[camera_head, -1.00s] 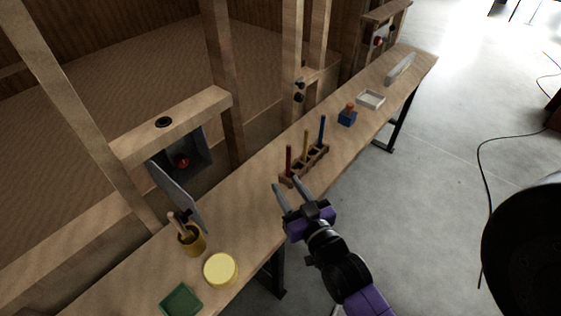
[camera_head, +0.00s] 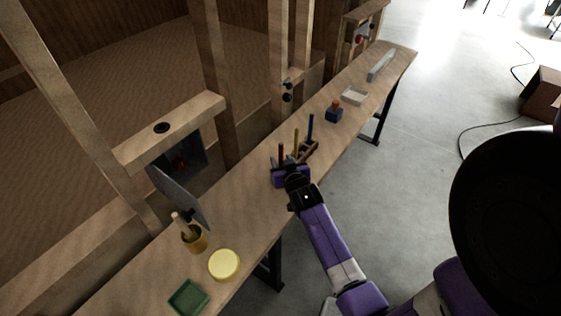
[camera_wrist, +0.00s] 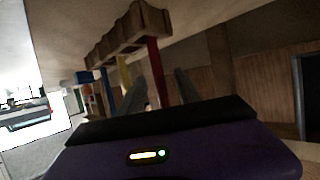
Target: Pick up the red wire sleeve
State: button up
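The red wire sleeve (camera_head: 281,151) stands upright in the wooden rack (camera_head: 309,151) on the bench, beside a yellow sleeve (camera_head: 296,139) and a blue one (camera_head: 310,127). My gripper (camera_head: 280,163) is at the near end of the rack, at the red sleeve, and hides part of it and the rack. In the wrist view, the picture is upside down. The red sleeve (camera_wrist: 157,72) hangs from the rack (camera_wrist: 128,34) between the two fingers of my gripper (camera_wrist: 160,90). The fingers are apart, with a visible gap on each side of the sleeve.
A blue block with an orange top (camera_head: 334,111) and a white tray (camera_head: 355,95) are farther along the bench. Wooden posts line the bench's left side.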

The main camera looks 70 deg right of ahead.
jog(key=shift+x, duration=2.25)
jog(key=shift+c, duration=0.4)
grip_shut()
